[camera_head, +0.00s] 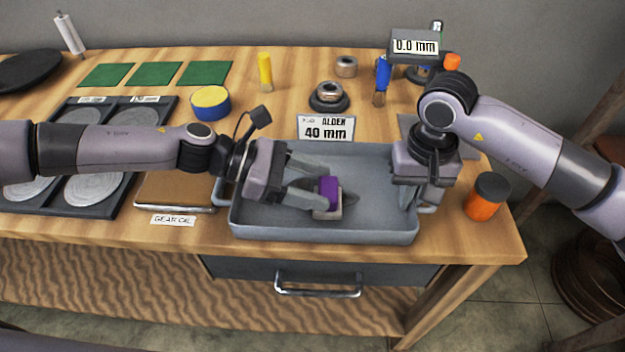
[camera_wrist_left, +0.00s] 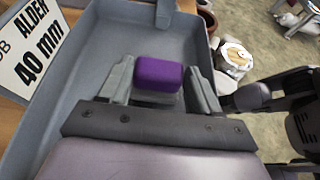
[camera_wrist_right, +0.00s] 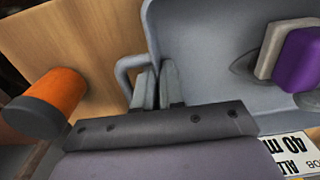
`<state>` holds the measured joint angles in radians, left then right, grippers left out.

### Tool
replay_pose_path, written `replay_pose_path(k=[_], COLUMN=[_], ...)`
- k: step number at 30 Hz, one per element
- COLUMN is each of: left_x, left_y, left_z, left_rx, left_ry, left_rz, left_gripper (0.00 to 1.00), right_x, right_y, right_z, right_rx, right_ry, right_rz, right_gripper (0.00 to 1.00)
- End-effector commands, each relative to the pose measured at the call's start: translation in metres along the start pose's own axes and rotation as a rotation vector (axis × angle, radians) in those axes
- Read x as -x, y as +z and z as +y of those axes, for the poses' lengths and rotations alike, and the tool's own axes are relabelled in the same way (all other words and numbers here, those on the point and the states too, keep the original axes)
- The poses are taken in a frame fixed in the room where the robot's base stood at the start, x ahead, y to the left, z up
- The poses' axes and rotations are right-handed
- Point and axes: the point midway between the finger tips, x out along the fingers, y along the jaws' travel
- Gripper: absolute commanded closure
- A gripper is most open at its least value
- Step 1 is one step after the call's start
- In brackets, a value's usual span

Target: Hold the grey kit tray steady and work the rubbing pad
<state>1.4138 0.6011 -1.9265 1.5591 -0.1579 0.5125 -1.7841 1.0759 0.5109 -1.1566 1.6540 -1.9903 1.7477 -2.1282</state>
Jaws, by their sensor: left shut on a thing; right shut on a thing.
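The grey kit tray (camera_head: 375,225) lies at the front of the wooden bench. My left gripper (camera_head: 328,188) is inside it, shut on the rubbing pad (camera_head: 329,189), a purple block with a pale base. The pad sits low over the tray floor; whether it touches cannot be told. The left wrist view shows the pad (camera_wrist_left: 158,74) between both fingers. A dark oval patch (camera_head: 349,199) shows beside the pad, partly hidden by it. My right gripper (camera_head: 408,196) is shut on the tray's right edge, beside its loop handle (camera_wrist_right: 127,72); the fingers hide the exact grip.
An orange jar with a dark lid (camera_head: 484,200) stands right of the tray. An ALDER 40 mm sign (camera_head: 326,128) stands behind it. A gauge reading 0.0 mm (camera_head: 415,46) stands behind.

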Motion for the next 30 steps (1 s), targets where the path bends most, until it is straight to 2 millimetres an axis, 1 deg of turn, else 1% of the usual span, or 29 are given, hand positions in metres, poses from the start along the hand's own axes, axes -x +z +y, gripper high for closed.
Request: replay_pose_path(k=[3, 16, 18, 20, 30], left_x=[-0.011, -0.047, -0.045, -0.039, -0.027], left_y=[0.004, 0.019, 0.022, 0.038, 0.066], left_z=[0.000, 0.000, 0.001, 0.001, 0.000], left_rx=[0.000, 0.001, 0.000, -0.006, -0.001], left_ry=[0.000, -0.001, 0.003, 0.003, 0.002], left_rz=[0.000, 0.000, 0.000, -0.001, -0.001], left_gripper=[0.68, 0.68, 0.68, 0.68, 0.68], right_x=[0.001, 0.001, 0.001, 0.001, 0.001], right_y=[0.000, 0.000, 0.000, 0.000, 0.000], right_z=[0.000, -0.001, -0.001, -0.001, 0.000], right_rx=[0.000, 0.001, 0.001, 0.001, 0.001], right_ry=[-0.001, -0.002, -0.002, -0.002, -0.001], right_rz=[0.002, 0.002, 0.002, 0.002, 0.002], right_gripper=[1.00, 1.00, 1.00, 1.00, 1.00])
